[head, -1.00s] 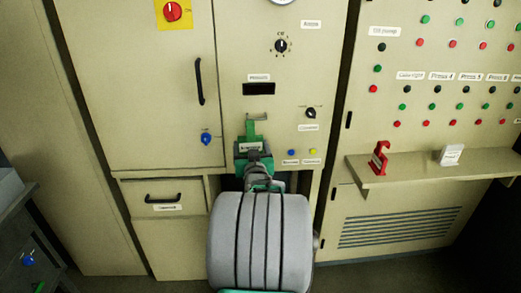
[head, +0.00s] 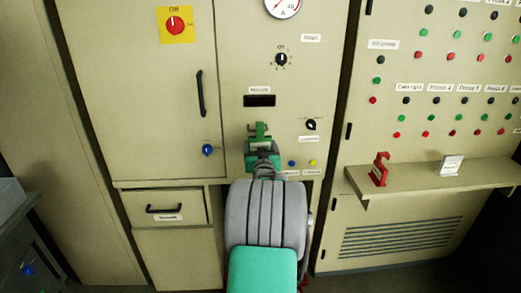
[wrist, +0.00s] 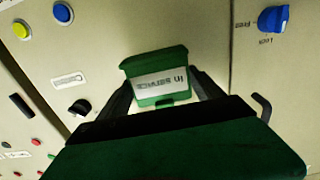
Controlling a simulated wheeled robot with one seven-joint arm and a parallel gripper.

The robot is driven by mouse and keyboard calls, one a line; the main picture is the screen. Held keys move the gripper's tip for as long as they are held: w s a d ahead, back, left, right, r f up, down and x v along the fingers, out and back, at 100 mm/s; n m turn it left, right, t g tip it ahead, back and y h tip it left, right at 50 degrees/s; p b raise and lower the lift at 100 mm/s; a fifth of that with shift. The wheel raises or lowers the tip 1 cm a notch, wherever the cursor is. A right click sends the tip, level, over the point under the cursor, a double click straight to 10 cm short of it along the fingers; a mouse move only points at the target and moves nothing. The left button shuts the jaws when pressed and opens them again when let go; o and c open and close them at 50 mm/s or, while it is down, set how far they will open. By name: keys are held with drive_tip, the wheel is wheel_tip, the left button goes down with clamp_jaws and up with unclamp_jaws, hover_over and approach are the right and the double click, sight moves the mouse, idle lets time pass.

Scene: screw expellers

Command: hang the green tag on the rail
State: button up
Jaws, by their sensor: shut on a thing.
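The green tag (head: 261,134) is in front of the beige cabinet, just below a dark window, in the head view. In the wrist view the tag (wrist: 155,62) shows a white label reading "In service", upside down. My gripper (head: 262,149) is shut on the tag's lower part. In the wrist view the dark fingers of my gripper (wrist: 160,97) stand on both sides of it. The tag appears apart from the panel, but the gap is hard to judge. I cannot pick out the rail with certainty.
A shelf (head: 430,175) at right carries a red tag (head: 379,169) and a white card (head: 452,165). A black selector (head: 311,125), a blue knob (head: 207,150), a door handle (head: 201,93) and small buttons (head: 302,163) surround the tag. The dark window (head: 259,101) is above it.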

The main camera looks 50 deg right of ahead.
drive_tip(key=shift+x, duration=0.8)
drive_tip(key=shift+w+d+f+b, duration=0.25)
drive_tip(key=shift+f+b, duration=0.25)
drive_tip(key=shift+f, duration=0.1)
drive_tip(key=shift+f+b, duration=0.2)
drive_tip(key=shift+b, duration=0.15)
drive_tip(key=o, duration=1.5)
drive_tip(key=shift+c, duration=0.2)
